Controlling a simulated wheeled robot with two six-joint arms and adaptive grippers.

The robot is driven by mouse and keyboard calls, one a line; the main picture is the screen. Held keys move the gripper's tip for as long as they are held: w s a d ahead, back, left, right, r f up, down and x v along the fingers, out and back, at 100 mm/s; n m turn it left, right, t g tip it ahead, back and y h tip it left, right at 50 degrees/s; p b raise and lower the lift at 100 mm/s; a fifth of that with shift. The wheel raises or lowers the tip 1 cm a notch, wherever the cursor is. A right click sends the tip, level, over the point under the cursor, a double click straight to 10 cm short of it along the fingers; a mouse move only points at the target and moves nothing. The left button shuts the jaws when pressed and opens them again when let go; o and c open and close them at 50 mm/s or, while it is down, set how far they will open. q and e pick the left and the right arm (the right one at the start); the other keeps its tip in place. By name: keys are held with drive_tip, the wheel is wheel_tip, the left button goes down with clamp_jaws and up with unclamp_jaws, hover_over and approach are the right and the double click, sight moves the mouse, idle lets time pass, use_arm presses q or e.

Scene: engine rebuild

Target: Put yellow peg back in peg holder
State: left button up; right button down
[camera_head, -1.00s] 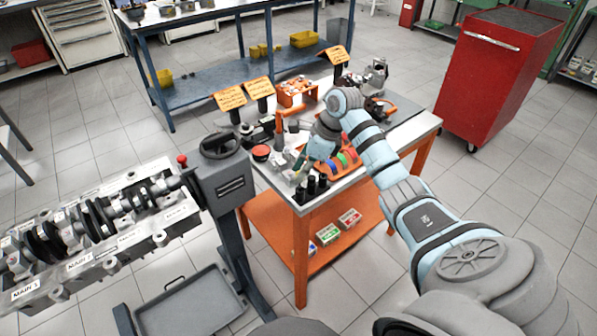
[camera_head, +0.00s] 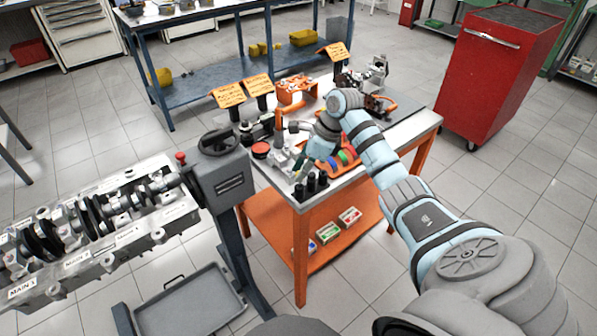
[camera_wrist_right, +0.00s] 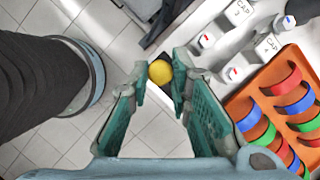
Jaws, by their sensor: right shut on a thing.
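A yellow peg (camera_wrist_right: 160,72) shows as a round yellow end between the fingertips of my right gripper (camera_wrist_right: 158,76) in the right wrist view. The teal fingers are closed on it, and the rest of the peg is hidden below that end. In the head view my right gripper (camera_head: 305,166) is over the near left part of the orange workbench's top (camera_head: 385,150), and the peg cannot be made out there. I cannot tell which thing is the peg holder. My left gripper is not in view.
An orange tray (camera_wrist_right: 240,105) with red, blue and green rings is right of my right gripper. Several black cylinders (camera_head: 311,183) stand at the bench's near corner. Silver caps (camera_wrist_right: 236,72) lie close by. The engine stand (camera_head: 224,180) is left of the bench.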

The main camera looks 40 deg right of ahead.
drive_tip(key=shift+f+b, duration=1)
drive_tip(key=shift+f, duration=0.3)
idle(0.4)
drive_tip(key=c, duration=1.7)
unclamp_jaws()
drive_tip(key=shift+r, duration=0.15)
drive_tip(key=shift+r+p, duration=1.2)
drive_tip(key=shift+r, duration=0.2)
drive_tip(key=o, duration=0.5)
drive_tip(key=shift+o, duration=0.2)
